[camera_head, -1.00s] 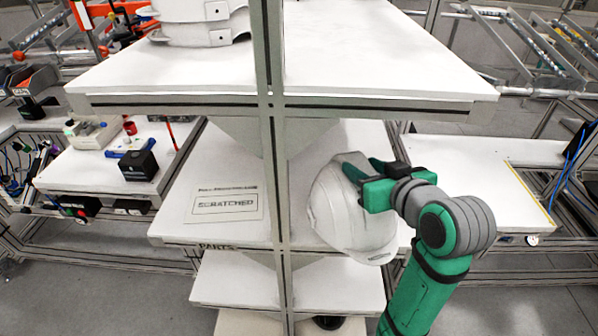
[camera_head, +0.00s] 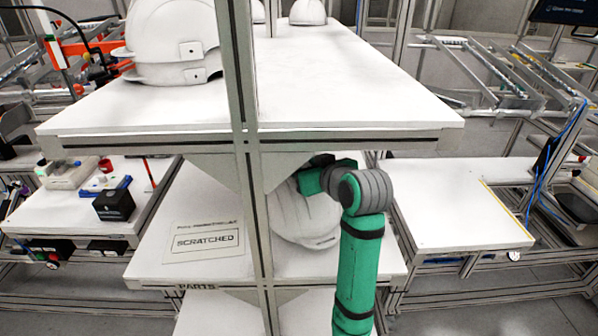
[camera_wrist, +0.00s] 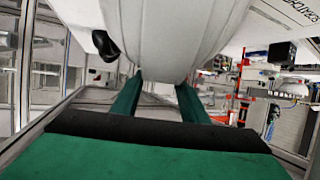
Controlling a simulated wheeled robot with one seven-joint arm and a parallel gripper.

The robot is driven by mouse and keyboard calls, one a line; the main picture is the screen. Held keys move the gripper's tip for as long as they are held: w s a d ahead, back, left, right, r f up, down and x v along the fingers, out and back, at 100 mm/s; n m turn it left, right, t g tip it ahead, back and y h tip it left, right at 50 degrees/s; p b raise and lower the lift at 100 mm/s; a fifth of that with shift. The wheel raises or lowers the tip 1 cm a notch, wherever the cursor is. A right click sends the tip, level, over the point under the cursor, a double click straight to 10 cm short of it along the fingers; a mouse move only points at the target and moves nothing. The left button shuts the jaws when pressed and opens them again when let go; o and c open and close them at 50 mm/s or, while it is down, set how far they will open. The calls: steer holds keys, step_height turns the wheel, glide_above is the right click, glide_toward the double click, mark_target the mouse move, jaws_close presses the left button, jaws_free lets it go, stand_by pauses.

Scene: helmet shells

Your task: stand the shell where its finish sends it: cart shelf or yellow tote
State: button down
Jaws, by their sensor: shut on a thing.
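A white helmet shell (camera_head: 303,222) is in the head view, over the cart's middle shelf (camera_head: 190,265) and behind the upright post. My gripper (camera_wrist: 158,88) is shut on the shell, which fills the top middle of the wrist view (camera_wrist: 155,35). In the head view the jaws are mostly hidden under the upper shelf and behind my wrist. I cannot tell whether the shell touches the shelf. A sign reading SCRATCHED (camera_head: 206,240) lies on that shelf, left of the post. No yellow tote is in view.
The upper shelf (camera_head: 330,85) lies close above my wrist and carries stacked white helmets (camera_head: 172,45) and further ones at the back. The post (camera_head: 247,150) stands just left of the held shell. A white side table (camera_head: 450,205) is at right.

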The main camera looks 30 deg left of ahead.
steer(key=w+a, duration=0.2)
steer(key=shift+a, duration=0.3)
steer(key=shift+f, duration=1.7)
steer(key=shift+f, duration=0.2)
steer(key=c, duration=1)
jaws_free()
steer(key=shift+c, duration=0.2)
steer(key=shift+r, duration=0.1)
